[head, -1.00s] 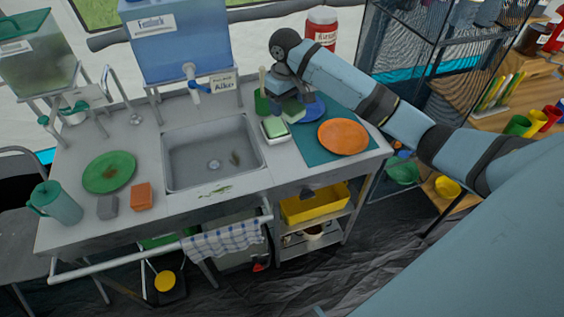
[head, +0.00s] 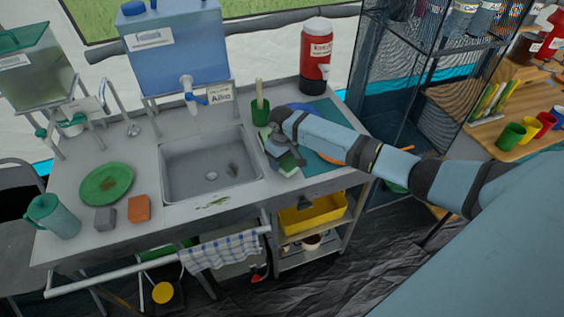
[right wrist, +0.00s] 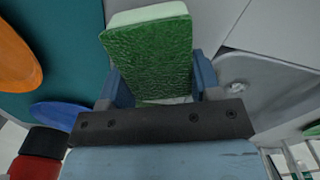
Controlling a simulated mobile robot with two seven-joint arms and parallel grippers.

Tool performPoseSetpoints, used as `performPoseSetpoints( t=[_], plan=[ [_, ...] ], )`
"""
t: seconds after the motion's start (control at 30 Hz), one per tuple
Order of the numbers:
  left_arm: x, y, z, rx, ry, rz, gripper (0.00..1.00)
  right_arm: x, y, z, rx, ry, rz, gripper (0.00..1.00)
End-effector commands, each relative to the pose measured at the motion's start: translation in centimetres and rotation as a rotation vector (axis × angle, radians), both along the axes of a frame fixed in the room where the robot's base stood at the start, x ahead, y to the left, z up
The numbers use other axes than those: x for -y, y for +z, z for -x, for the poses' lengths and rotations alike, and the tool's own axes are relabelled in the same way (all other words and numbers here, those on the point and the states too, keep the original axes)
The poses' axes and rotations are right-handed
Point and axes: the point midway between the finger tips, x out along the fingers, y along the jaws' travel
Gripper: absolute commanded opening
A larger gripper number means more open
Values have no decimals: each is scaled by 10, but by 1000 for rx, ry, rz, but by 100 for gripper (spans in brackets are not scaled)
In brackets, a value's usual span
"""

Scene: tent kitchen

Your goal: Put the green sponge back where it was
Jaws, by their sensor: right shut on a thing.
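My right gripper (head: 284,147) is low over the counter, right of the sink. In the right wrist view its fingers (right wrist: 163,84) are shut on the green sponge (right wrist: 150,58), which has a dark green rough face and a pale layer at its end. A pale, small dish-like thing (head: 271,146) lies by the gripper, mostly hidden. I cannot tell whether the sponge touches the counter. My left gripper is not in view.
The sink (head: 185,178) is left of the gripper. A green cup with a brush (head: 260,112) stands behind it. A teal mat (head: 324,108) with an orange plate, partly hidden by my arm, lies right. The red drink jug (head: 315,52) stands at the back.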

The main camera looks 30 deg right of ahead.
Motion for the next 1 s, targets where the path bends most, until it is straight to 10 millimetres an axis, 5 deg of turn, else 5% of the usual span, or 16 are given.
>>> performPoseSetpoints(
  t=[0.1, 0.47, 0.5, 0.6, 1.0],
  plan=[
    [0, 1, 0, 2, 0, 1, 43, 0, -14, 0, -1, 0, 1, 35],
    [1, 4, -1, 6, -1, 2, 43, 0, -18, 0, -1, 1, 0, 35],
    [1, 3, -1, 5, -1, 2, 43, 0, -18, 0, -1, 1, 0, 64],
    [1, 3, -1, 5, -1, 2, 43, 0, -18, 0, -1, 1, 0, 83],
    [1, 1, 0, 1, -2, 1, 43, 0, -5, 0, 2, 1, 0, 83]
  ],
)
